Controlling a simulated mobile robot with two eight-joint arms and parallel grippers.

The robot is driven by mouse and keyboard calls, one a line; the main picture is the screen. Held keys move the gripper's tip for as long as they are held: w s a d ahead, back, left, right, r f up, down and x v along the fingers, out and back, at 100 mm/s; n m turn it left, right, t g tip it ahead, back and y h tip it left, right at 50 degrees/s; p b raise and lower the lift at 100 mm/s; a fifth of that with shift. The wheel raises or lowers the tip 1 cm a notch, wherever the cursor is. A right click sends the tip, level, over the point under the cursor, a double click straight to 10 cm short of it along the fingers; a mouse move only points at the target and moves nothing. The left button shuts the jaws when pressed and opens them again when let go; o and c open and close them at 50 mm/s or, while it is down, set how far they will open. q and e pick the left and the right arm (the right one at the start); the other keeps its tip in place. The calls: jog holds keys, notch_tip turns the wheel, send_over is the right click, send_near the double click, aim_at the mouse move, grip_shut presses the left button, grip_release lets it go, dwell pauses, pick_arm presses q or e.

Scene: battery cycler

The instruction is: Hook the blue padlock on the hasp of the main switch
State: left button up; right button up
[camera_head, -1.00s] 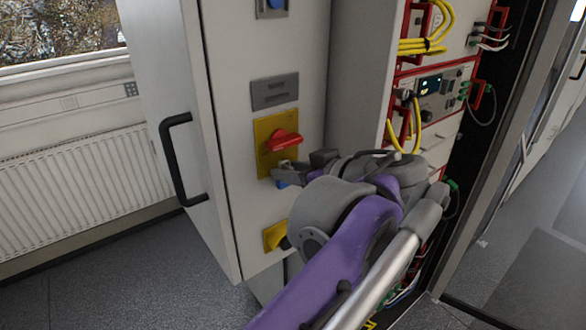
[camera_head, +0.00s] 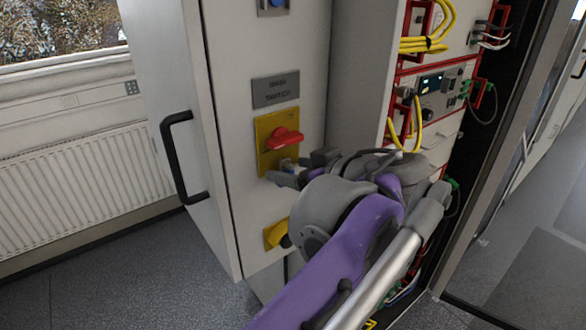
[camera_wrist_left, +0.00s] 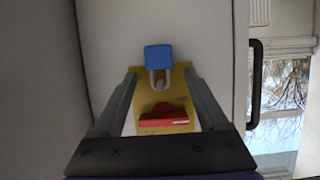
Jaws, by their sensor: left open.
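The main switch is a red handle (camera_head: 284,138) on a yellow plate (camera_head: 263,128) on the cabinet front. Both also show in the left wrist view, the red handle (camera_wrist_left: 163,117) and the yellow plate (camera_wrist_left: 146,85). In that view the blue padlock (camera_wrist_left: 158,57) is at the plate's edge. Its shackle (camera_wrist_left: 151,78) appears looped at a small pale hasp (camera_wrist_left: 160,84); exact threading is too small to tell. My left gripper (camera_head: 298,168) is open in front of the plate's lower part; its fingertips (camera_wrist_left: 160,75) flank the shackle with gaps on both sides. In the head view my finger mostly hides the padlock.
A grey label plate (camera_head: 275,92) is above the switch, and a yellow-backed knob (camera_head: 276,235) is below. A black door handle (camera_head: 172,160) stands out on the left. An open rack with yellow cables (camera_head: 424,44) is on the right.

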pick_arm(q)
jog(key=v, duration=1)
jog(key=s+a+f+m+g+h, duration=0.2)
jog(key=a+f+m+g+h, duration=0.3)
jog(key=a+f, duration=1.3)
jog(key=s+a+f+h, duration=0.1)
jog(key=s+a+f, duration=0.1)
jog(key=f, duration=0.4)
jog(key=s+a+f+m+h, duration=0.1)
jog(key=s+a+f, duration=0.1)
jog(key=s+f, duration=0.2)
jog(key=s+a+f+m+h, duration=0.1)
jog(key=s+a+f, duration=0.1)
jog(key=f, duration=0.8)
jog(key=shift+s+f, duration=0.25)
jog(key=shift+s, duration=0.65)
